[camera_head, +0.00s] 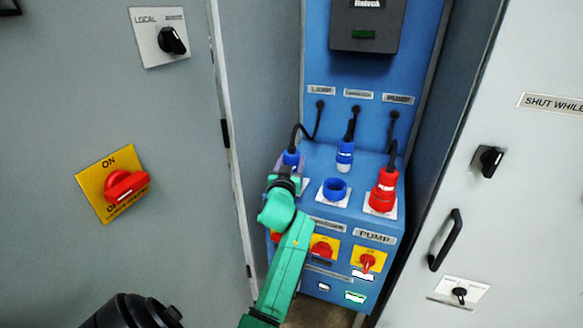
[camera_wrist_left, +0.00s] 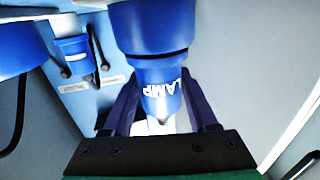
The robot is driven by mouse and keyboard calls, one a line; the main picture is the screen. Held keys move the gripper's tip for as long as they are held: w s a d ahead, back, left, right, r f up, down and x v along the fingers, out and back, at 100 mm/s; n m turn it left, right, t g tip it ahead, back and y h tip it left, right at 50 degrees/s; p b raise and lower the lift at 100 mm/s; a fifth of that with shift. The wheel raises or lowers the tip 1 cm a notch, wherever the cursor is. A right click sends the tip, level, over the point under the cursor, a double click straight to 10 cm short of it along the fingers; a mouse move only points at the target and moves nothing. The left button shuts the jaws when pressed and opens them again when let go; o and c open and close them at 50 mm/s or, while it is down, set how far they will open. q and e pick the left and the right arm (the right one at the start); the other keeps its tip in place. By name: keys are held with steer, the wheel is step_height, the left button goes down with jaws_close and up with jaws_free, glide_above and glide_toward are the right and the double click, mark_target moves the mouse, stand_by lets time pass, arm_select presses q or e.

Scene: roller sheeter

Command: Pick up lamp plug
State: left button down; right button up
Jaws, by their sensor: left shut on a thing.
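The lamp plug (camera_head: 291,157) is blue with a black cable and stands at the left of the blue panel, below the LAMP label (camera_head: 321,90). My left gripper (camera_head: 284,179), on a green arm from below, is shut around this plug. In the left wrist view the plug (camera_wrist_left: 150,85), printed LAMP, sits between the two dark fingers of my left gripper (camera_wrist_left: 160,106). The gripper and arm hide the lamp socket, so I cannot tell whether the plug is seated in it. My right gripper is not in view.
A red plug (camera_head: 384,188) sits at the PUMP socket. Red-on-yellow switches (camera_head: 324,248) lie below. Grey cabinet walls (camera_head: 254,120) close in on both sides.

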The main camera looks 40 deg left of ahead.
arm_select(q)
steer(key=shift+f, duration=0.15)
step_height(320, 180, up, 26)
steer(key=p, duration=0.8)
steer(key=shift+w+a+f, duration=0.1)
steer(key=shift+w, duration=0.05)
